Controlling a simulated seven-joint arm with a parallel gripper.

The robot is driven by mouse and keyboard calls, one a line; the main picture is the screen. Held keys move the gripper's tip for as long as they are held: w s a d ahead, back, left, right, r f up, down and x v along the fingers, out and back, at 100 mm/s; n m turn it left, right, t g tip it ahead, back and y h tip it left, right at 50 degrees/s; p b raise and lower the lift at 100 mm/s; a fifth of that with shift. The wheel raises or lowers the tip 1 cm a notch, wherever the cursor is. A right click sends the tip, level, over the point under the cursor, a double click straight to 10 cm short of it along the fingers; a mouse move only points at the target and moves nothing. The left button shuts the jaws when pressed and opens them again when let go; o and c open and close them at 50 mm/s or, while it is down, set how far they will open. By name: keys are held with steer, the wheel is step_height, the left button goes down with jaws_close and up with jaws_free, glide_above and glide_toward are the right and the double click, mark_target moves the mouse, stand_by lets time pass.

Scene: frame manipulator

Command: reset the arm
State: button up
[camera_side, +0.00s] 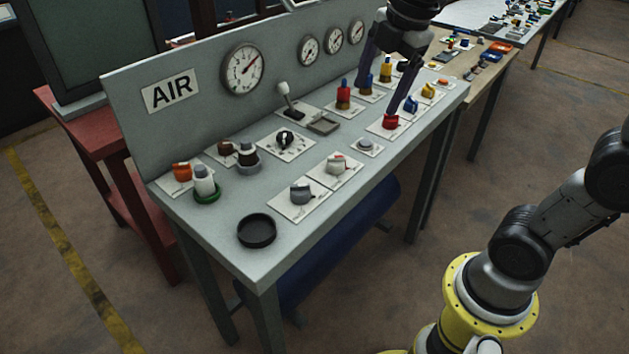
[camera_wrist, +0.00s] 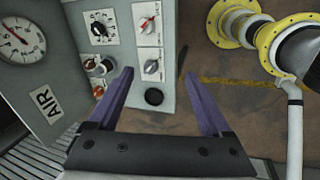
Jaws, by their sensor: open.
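My gripper (camera_side: 377,102) shows at the upper right of the side view, in front of the right part of the grey AIR bench (camera_side: 236,237). Its two purple fingers are spread apart with nothing between them. In the picture one fingertip overlaps the area by a red knob (camera_side: 389,121); I cannot tell the height between them. In the wrist view my gripper (camera_wrist: 158,75) is also open and empty, its fingers on either side of a black round dish (camera_wrist: 154,97) seen beyond them.
The bench has gauges (camera_side: 243,69), a lever (camera_side: 285,94), a black dial (camera_side: 285,139), grey knobs (camera_side: 301,192), and white-and-green (camera_side: 204,181) and orange (camera_side: 182,172) parts. A red table (camera_side: 101,142) stands left. Another workbench (camera_side: 478,66) stands right. Bare floor (camera_side: 400,290) lies in front.

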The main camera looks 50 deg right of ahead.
steer(key=s+a+f+m+t, duration=0.1)
steer(key=s+f+m, duration=0.2)
steer(key=s+m, duration=0.4)
steer(key=s+a+f+m+t, duration=0.1)
steer(key=s+f+m, duration=0.3)
steer(key=m, duration=0.5)
steer(key=s, duration=0.2)
steer(key=shift+s+f, duration=0.3)
steer(key=shift+s, duration=0.05)
